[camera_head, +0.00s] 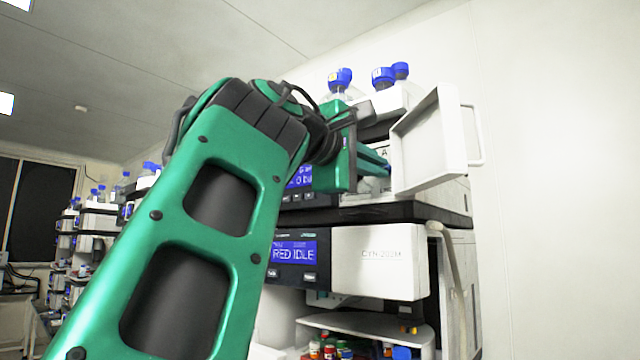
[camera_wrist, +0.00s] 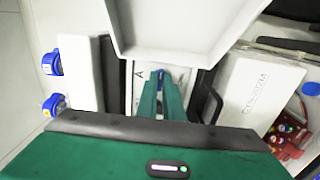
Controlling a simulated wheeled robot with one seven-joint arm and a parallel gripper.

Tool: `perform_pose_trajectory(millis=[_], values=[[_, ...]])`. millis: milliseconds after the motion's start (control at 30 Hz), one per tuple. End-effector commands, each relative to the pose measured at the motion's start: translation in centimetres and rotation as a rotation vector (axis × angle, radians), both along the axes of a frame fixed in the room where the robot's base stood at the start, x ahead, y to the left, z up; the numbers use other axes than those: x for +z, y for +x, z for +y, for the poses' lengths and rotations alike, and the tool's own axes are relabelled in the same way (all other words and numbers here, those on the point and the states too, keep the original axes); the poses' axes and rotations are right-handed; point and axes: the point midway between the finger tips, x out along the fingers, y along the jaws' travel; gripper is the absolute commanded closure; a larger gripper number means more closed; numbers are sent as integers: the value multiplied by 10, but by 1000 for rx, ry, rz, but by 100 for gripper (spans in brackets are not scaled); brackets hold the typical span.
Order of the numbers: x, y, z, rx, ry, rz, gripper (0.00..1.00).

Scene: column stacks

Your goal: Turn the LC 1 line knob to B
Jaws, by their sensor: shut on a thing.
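My gripper (camera_wrist: 161,90) reaches into the opened upper module of the stack. Its two green fingers are shut on a small blue knob (camera_wrist: 161,73), of which only a little shows between the fingertips in the wrist view. A letter A is printed on the pale panel (camera_wrist: 141,90) to the left of the knob in that view. No letter B can be made out. In the head view my gripper (camera_head: 386,167) points right into the module, and its body hides the knob.
The module's white door (camera_head: 430,145) stands open close beside the fingers. Blue-capped bottles (camera_head: 340,82) stand on top of the stack. Below is a module with a blue display (camera_head: 295,251) reading "RED IDLE", and a lower shelf of vials (camera_head: 330,349). More stacks stand at far left.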

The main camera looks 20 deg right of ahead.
Motion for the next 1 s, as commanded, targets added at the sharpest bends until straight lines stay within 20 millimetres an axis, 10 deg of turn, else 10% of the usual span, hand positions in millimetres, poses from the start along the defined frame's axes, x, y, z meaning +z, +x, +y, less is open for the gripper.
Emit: perform_pose_trajectory(millis=[167,267,667,1000], values=[[-4,-1,-3,-8,10,5,100],[-3,-1,-3,-7,9,5,74],[-2,-4,5,-2,3,3,74],[-2,-38,52,-1,3,3,74]])
